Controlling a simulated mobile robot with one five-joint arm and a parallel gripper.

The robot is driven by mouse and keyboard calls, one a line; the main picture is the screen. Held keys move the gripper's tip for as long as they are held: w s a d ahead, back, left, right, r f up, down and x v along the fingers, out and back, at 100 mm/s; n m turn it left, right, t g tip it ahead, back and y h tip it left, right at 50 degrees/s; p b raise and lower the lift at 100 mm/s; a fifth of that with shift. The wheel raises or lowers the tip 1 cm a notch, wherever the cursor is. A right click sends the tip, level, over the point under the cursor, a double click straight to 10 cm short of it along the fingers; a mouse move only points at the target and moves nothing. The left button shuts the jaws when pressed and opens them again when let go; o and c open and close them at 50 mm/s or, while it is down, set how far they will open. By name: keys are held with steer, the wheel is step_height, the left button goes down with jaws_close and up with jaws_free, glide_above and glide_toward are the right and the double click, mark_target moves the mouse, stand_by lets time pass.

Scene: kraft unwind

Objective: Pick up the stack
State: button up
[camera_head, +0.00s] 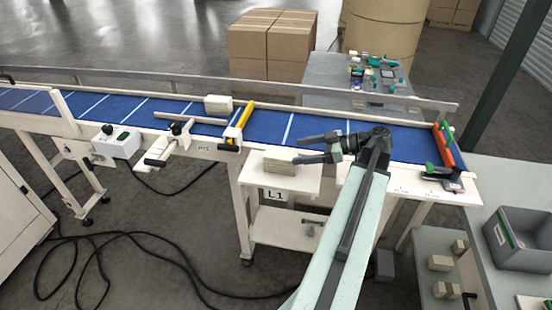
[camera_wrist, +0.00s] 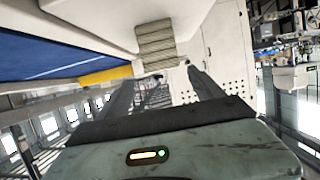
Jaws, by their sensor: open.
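A beige, layered stack (camera_head: 280,166) stands on the small white shelf (camera_head: 303,184) marked L1, in front of the conveyor. In the wrist view the stack (camera_wrist: 156,45) lies beyond the fingertips, roughly centred between them, with its ridged layers showing. A second beige stack (camera_head: 218,104) sits on the blue belt beside the yellow bar. My gripper (camera_head: 299,149) is open and empty, just right of the shelf stack in the head view, pointing left towards it. In the wrist view the gripper (camera_wrist: 158,78) shows both fingers apart, with a gap between them and the stack.
The blue conveyor (camera_head: 305,128) runs behind the shelf, with a yellow bar (camera_head: 244,115) across it. A grey bin (camera_head: 521,238) and several beige blocks stand at the right. Cardboard boxes (camera_head: 270,45) stand behind. Black cables (camera_head: 150,240) lie on the floor at the left.

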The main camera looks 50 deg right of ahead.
mark_target(286, 155)
steer(key=shift+b+x, duration=0.5)
steer(key=shift+x, duration=0.95)
steer(key=b+x, duration=0.1)
steer(key=x, duration=0.1)
steer(key=b+x, duration=0.1)
steer(key=x, duration=0.1)
steer(key=shift+a+f, duration=0.3)
steer(key=shift+a, duration=0.15)
steer(key=shift+w+a, duration=0.1)
steer(key=shift+w, duration=0.1)
steer(key=shift+r, duration=0.1)
jaws_close()
steer(key=shift+r, duration=0.1)
